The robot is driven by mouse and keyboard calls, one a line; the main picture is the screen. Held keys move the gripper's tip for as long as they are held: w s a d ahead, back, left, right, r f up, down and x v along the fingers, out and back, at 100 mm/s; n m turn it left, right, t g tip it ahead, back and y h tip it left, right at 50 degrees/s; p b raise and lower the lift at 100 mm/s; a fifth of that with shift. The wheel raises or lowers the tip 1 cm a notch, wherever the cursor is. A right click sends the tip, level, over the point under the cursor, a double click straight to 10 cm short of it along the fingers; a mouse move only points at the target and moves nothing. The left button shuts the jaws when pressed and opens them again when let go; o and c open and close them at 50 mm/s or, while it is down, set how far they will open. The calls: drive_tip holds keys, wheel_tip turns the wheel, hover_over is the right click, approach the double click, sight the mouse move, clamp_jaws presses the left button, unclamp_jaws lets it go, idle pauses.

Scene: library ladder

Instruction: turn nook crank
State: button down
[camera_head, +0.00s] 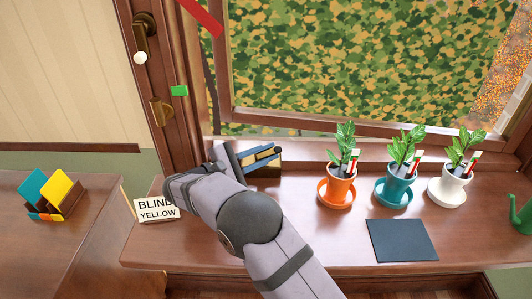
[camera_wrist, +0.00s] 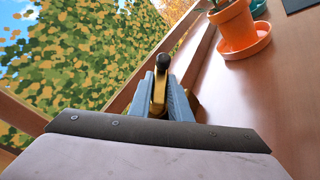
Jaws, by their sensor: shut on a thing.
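The nook crank shows in the wrist view as a brass arm (camera_wrist: 158,92) with a black knob (camera_wrist: 163,61), beside the window frame. My gripper (camera_wrist: 161,88) has its two blue fingers closed on the brass arm, one on each side, and the knob stands out beyond them. In the head view my gripper (camera_head: 260,156) is at the sill below the window, and my arm and fingers hide most of the crank. The window sash (camera_head: 340,120) has a wooden frame with autumn foliage behind it.
An orange pot on a saucer (camera_head: 336,192), a teal pot (camera_head: 397,181) and a white pot (camera_head: 454,185) stand right of my gripper. A dark mat (camera_head: 401,240) lies in front. A sign (camera_head: 156,211) reading "BLIND YELLOW" and a card holder (camera_head: 54,196) are left.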

drive_tip(key=m+g+p, duration=0.1)
drive_tip(key=m+g, duration=0.1)
drive_tip(key=shift+a+f+m+g, duration=0.1)
drive_tip(key=shift+m+g, duration=0.2)
drive_tip(key=shift+s+f+m+g+y+p, duration=0.15)
drive_tip(key=shift+m+g+y+p, duration=0.25)
drive_tip(key=shift+m+g+p, duration=0.25)
drive_tip(key=c, duration=1.6)
unclamp_jaws()
drive_tip(key=shift+f, duration=0.1)
drive_tip(key=shift+c, duration=0.2)
drive_tip(key=shift+f, duration=0.1)
